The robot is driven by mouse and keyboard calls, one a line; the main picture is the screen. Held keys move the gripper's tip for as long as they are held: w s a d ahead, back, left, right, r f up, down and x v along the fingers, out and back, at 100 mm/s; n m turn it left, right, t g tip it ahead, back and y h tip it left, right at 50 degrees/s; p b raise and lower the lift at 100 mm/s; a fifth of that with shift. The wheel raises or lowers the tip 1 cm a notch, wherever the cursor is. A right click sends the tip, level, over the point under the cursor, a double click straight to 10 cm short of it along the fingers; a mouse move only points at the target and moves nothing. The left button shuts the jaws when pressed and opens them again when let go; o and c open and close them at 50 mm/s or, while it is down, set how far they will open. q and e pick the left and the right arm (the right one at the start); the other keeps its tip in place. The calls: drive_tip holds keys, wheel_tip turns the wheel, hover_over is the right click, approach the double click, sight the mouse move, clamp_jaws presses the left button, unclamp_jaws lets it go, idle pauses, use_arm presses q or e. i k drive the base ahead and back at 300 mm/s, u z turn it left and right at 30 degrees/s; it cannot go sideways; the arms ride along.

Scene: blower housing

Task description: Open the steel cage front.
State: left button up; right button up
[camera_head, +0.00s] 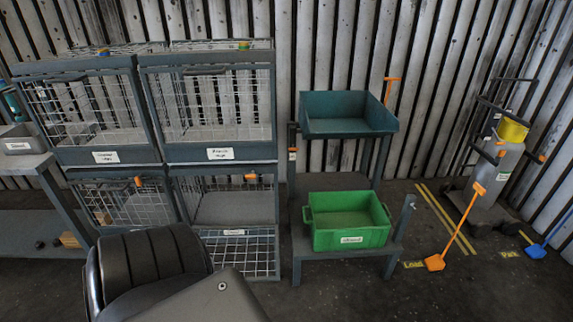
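A steel cage unit stands at the left, with two upper and two lower bays in dark grey frames. The upper left cage front (95,110) and upper right cage front (210,105) are wire mesh and look shut, each with a white label below. The lower left cage front (125,205) is mesh with an orange handle (138,181) near its top. Neither gripper is in view.
A green crate (348,238) sits on a low stand, with a teal tray (345,125) on a stand behind. A grey bench (50,222) is left.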

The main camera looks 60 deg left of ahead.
sight(278, 278)
drive_tip(key=z, duration=0.4)
drive_tip(key=k, duration=0.9)
drive_tip(key=u, duration=1.1)
drive_tip(key=i, duration=0.5)
